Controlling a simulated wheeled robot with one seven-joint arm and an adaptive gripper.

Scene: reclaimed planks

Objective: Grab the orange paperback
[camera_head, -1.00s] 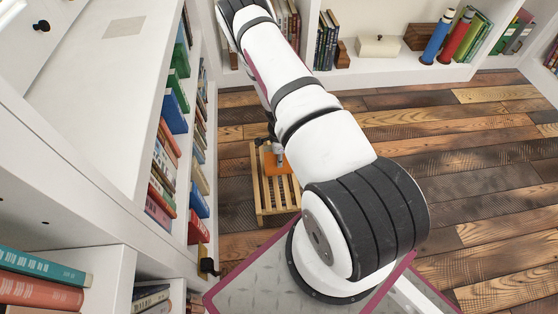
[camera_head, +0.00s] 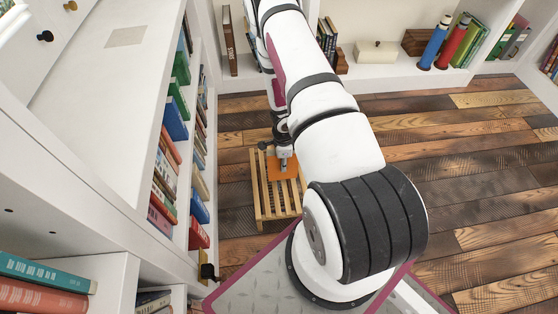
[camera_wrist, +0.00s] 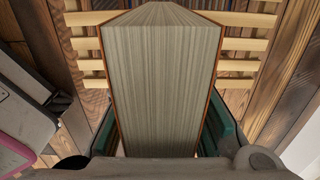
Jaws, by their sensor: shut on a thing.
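The orange paperback (camera_head: 284,168) shows above the slatted wooden stool (camera_head: 263,200) in the head view, partly hidden by my gripper (camera_head: 284,156). In the wrist view the paperback (camera_wrist: 160,75) stands with its pale page edges facing the camera and thin orange covers on both sides. My gripper's green-padded fingers (camera_wrist: 160,140) press on its two covers, so it is shut on the book. The stool's slats (camera_wrist: 88,65) lie beyond the book. I cannot tell whether the book touches them.
A white bookcase with several books (camera_head: 175,120) stands close on the left of the stool. A low white shelf at the back holds more books, a blue roll (camera_head: 434,45) and a red roll (camera_head: 455,45). The plank floor (camera_head: 450,150) on the right is clear.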

